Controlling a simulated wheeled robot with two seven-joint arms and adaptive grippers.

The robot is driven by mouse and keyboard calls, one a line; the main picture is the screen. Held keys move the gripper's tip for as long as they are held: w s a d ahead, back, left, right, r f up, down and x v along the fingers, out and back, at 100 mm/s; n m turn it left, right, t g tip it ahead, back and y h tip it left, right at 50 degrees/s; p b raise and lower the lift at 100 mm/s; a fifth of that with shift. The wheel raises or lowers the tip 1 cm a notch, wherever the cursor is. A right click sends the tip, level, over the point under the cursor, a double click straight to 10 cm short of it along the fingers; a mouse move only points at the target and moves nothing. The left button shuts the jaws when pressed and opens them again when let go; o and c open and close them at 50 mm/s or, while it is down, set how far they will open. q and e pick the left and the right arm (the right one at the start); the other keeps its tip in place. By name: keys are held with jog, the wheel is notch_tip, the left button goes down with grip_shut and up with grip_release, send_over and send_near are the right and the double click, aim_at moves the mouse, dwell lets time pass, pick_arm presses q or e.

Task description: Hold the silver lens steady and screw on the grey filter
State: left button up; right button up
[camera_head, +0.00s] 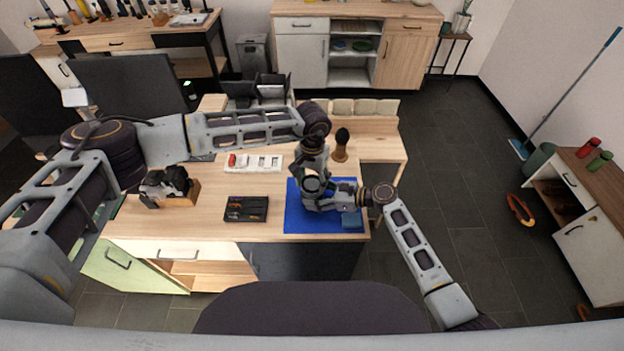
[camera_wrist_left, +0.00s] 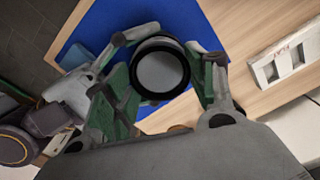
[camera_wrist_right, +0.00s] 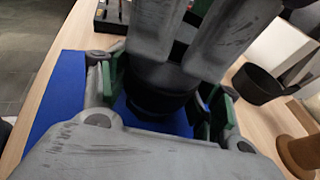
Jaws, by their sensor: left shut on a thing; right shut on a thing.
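My left gripper (camera_head: 312,176) comes down from above over the blue mat and is shut. In the left wrist view, a grey disc in a black ring, which I take for the grey filter (camera_wrist_left: 160,72), sits between its fingers. My right gripper (camera_head: 322,194) comes in from the right, lower down, and is shut. In the right wrist view, a dark shaded cylinder, which I take for the silver lens (camera_wrist_right: 155,95), is between its fingers. The left gripper's grey parts stand close over it. The grippers hide the joint, so I cannot tell if the two parts touch.
The blue mat (camera_head: 300,220) lies under both grippers, with a blue folded cloth (camera_head: 351,221). A black tool tray (camera_head: 246,219), a white slotted tray (camera_head: 253,162) and a camera on a wooden block (camera_head: 178,196) stand to the left. A brown black-topped object (camera_head: 341,152) stands behind.

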pick_arm(q)
jog(key=shift+a+f+m, duration=0.1)
jog(key=shift+f+m, duration=0.05)
jog(key=shift+m, duration=2.15)
jog(key=o, duration=1)
jog(key=shift+c, duration=0.2)
jog(key=shift+n, duration=1.5)
jog(key=shift+n, duration=0.3)
